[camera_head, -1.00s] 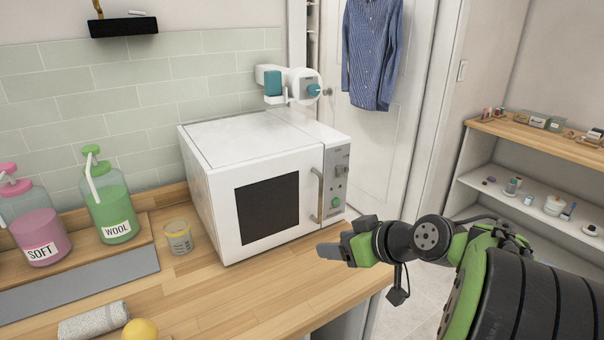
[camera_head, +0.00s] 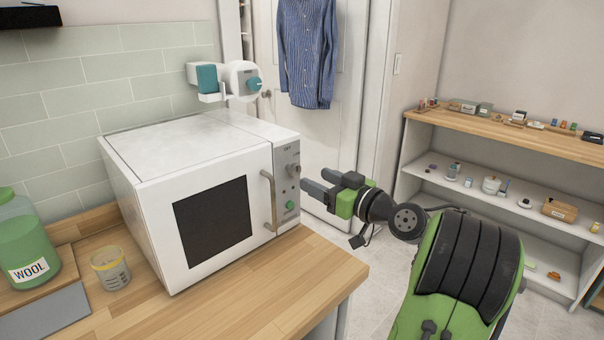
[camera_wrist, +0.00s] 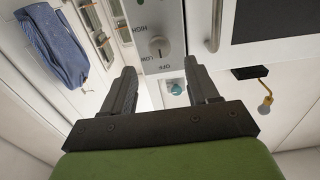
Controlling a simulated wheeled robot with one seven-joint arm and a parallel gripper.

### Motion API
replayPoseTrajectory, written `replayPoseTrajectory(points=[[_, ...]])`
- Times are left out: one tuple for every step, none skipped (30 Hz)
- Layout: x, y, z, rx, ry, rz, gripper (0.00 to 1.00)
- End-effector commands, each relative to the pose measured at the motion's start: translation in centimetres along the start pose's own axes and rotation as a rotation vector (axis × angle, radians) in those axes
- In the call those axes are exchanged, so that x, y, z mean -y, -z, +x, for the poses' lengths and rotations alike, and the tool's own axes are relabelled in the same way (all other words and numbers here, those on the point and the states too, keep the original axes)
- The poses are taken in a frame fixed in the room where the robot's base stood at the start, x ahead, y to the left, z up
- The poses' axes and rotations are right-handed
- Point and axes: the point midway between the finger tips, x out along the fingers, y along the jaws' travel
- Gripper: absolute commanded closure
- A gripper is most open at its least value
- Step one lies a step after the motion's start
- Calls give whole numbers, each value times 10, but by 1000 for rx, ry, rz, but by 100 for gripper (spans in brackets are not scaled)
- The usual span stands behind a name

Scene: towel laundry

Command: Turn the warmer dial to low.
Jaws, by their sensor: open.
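The white warmer (camera_head: 150,190) stands on the wooden counter with its control panel on the right side of its front. The dial (camera_wrist: 158,46) is a small grey knob, with HIGH, LOW and OFF printed around it in the wrist view. Its mark seems to point towards OFF, but it is small. The dial also shows in the head view (camera_head: 293,170), above a green button (camera_head: 291,206). My gripper (camera_head: 315,181) is open and empty, just right of the panel at about dial height. In the wrist view the dial lies beyond the fingertips, roughly between them and apart from them.
The warmer's vertical door handle (camera_head: 270,200) is left of the panel. A teal and white wall device (camera_head: 225,80) hangs behind the warmer. The counter (camera_head: 270,290) is clear in front. A shelf unit (camera_head: 500,140) with small items stands right.

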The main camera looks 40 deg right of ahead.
Motion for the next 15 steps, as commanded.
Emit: replayPoseTrajectory(points=[[2,0,14,-2,6,0,41],[1,0,20,-1,5,-1,41],[1,0,29,-1,4,-1,41],[1,0,35,-1,4,0,41],[1,0,41,-1,4,0,41],[0,0,47,0,2,0,41],[1,0,50,-1,3,0,41],[0,0,54,0,1,0,41],[0,0,56,0,0,0,41],[0,0,58,0,0,1,41],[0,0,59,0,0,1,41],[0,0,60,1,-1,1,41],[0,0,60,1,-1,1,41],[0,0,60,1,-1,1,41],[0,0,60,1,-1,1,41]])
